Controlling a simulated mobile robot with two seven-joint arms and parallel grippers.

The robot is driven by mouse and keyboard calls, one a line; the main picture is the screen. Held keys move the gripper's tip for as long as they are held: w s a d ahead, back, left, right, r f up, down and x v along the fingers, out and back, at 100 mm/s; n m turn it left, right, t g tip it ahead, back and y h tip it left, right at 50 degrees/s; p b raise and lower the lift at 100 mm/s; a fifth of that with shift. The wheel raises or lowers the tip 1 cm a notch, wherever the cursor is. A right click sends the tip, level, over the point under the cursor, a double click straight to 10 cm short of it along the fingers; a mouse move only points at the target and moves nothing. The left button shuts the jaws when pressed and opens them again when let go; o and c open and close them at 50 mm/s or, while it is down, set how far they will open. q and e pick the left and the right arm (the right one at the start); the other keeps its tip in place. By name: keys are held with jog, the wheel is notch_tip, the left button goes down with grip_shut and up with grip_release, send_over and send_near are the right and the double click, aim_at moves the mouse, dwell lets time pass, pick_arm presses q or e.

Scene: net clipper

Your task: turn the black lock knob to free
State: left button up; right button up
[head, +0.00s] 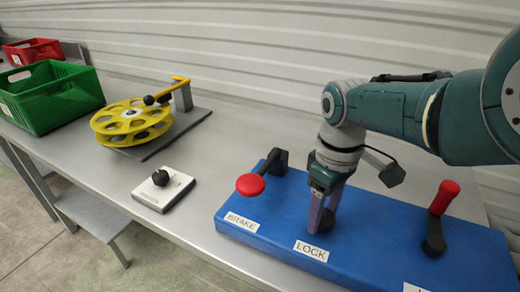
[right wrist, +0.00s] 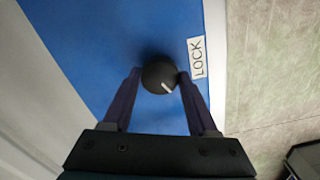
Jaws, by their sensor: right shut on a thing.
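The black lock knob (right wrist: 159,75) is round, with a short white mark on its top that points toward the lower right in the right wrist view. It sits on the blue panel (head: 385,255) behind the LOCK label (head: 311,251). In the head view the knob (head: 326,222) is partly hidden by my fingers. My right gripper (right wrist: 160,76) points down from above, with one purple finger on each side of the knob, shut on it. My left gripper is in neither view.
A red-topped brake lever (head: 251,185) stands left of the knob and a red-handled lever (head: 444,197) stands right on the panel. A white plate with a black knob (head: 160,178), a yellow reel (head: 131,122) and a green crate (head: 48,98) are further left on the bench.

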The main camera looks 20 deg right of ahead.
aim_at(323, 216)
jog(key=shift+n, duration=0.4)
jog(key=o, duration=1.4)
notch_tip(323, 216, up, 10)
jog(key=p, duration=0.7)
jog(key=shift+p, duration=0.4)
